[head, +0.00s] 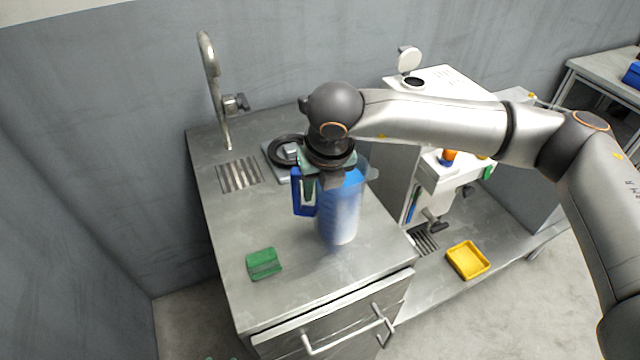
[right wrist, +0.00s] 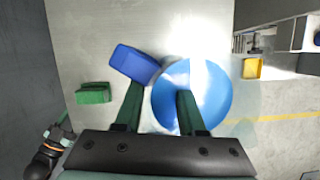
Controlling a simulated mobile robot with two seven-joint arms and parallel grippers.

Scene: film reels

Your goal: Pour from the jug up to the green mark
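The jug (head: 342,210), with a blue handle (head: 302,190) and blue-and-white see-through body, stands upright on the steel counter. My right gripper (head: 321,183) is above it, pointing down. In the right wrist view, the gap between its fingers (right wrist: 157,98) is wide; one finger is by the handle (right wrist: 134,63), the other overlaps the round blue top of the jug (right wrist: 215,95). Whether they touch the jug is unclear. Part of what looks like my left gripper (right wrist: 58,132) shows at the lower left. I see no green mark.
A green sponge (head: 263,263) lies at the counter's front left. A black round dish (head: 287,151) sits behind the jug, by a tap (head: 211,75) and drain grate (head: 238,174). A white machine (head: 450,172) and yellow tray (head: 467,260) are on the right. The counter's front middle is clear.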

